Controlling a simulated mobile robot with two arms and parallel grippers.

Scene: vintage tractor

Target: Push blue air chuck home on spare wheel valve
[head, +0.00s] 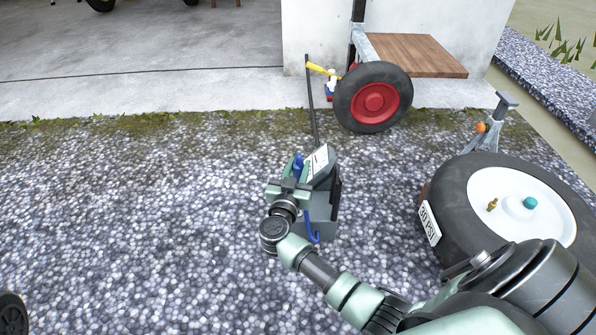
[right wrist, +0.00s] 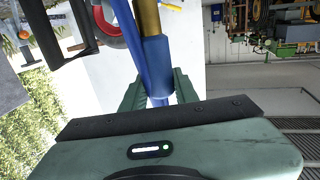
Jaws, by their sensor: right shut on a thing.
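The blue air chuck (head: 298,165) is held in my right gripper (head: 290,184), in front of a grey box unit. In the right wrist view the chuck (right wrist: 156,62) stands between the two green fingers, with a brass part (right wrist: 148,16) at its far end. A blue hose (head: 313,236) hangs below the gripper beside the box. The spare wheel (head: 454,190) lies at the right with a white rim. Its brass valve (head: 492,204) stands up from the rim, well apart from the chuck. My left gripper is not in view.
The grey box unit (head: 320,213) stands on the gravel right behind my gripper. A sign reading 30 PSI (head: 430,223) leans at the spare wheel. A teal cap (head: 530,202) sits on the rim. A jack stand (head: 488,130) and a red-hubbed cart wheel (head: 374,98) stand behind.

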